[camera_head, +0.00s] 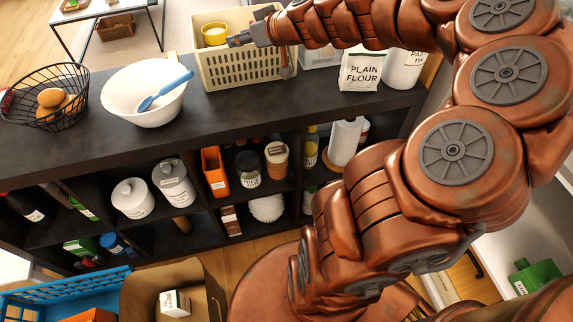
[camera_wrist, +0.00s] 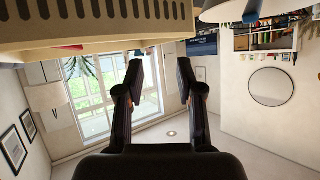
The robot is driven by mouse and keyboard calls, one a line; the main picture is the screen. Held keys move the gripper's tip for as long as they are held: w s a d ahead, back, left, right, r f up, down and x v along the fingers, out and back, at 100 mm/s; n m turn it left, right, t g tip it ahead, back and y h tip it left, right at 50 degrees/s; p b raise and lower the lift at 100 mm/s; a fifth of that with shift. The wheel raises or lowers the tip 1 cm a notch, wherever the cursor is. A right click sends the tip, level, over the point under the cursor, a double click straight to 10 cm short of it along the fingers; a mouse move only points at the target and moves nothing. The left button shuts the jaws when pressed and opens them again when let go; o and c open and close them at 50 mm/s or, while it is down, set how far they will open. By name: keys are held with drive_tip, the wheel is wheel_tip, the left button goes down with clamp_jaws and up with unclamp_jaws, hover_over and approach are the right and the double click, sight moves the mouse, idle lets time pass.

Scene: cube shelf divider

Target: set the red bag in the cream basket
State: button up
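The cream basket (camera_head: 245,70) is a slotted bin on the dark shelf top at the upper middle of the head view; a yellow cup (camera_head: 214,34) sits inside it. In the wrist view the basket (camera_wrist: 100,22) is upside down along the top. A small red patch (camera_wrist: 70,47) shows at its rim there; I cannot tell whether it is the red bag. No whole red bag is visible. My gripper (camera_head: 234,41) is over the basket. In the wrist view my gripper (camera_wrist: 160,62) has its fingers apart, with nothing seen between them.
On the shelf top (camera_head: 60,145) stand a wire fruit basket (camera_head: 48,97), a white bowl (camera_head: 145,95) with a blue spoon, and a flour bag (camera_head: 361,70) right of the cream basket. A blue crate (camera_head: 70,292) and open cardboard box (camera_head: 200,290) sit in front.

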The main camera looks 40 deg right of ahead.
drive_tip(key=s+a+f+n+g+y, duration=0.1)
drive_tip(key=s+a+g, duration=0.15)
drive_tip(key=a, duration=0.45)
drive_tip(key=s+a+f+n+g+y, duration=0.1)
drive_tip(key=s+a+f+y, duration=0.15)
drive_tip(key=a, duration=0.45)
drive_tip(key=s+a+f+g+h, duration=0.1)
drive_tip(key=s+a+f+g, duration=0.15)
drive_tip(key=s, duration=0.35)
drive_tip(key=s+a+f+g, duration=0.1)
drive_tip(key=s+a+g, duration=0.2)
drive_tip(key=s+a, duration=0.15)
drive_tip(key=s+d+f+m+g+h, duration=0.2)
drive_tip(key=s+g, duration=0.1)
drive_tip(key=s, duration=0.7)
drive_tip(key=s+d+f+m+g+h, duration=0.1)
drive_tip(key=s+d+f+g+h, duration=0.1)
drive_tip(key=s, duration=0.9)
drive_tip(key=shift+d+m+g+h, duration=0.4)
drive_tip(key=shift+d+h, duration=0.2)
drive_tip(key=shift+h, duration=0.15)
drive_tip(key=shift+f, duration=0.1)
wheel_tip(320, 180, up, 15)
drive_tip(key=t+p, duration=0.1)
drive_tip(key=p, duration=1.3)
drive_tip(key=shift+w, duration=0.4)
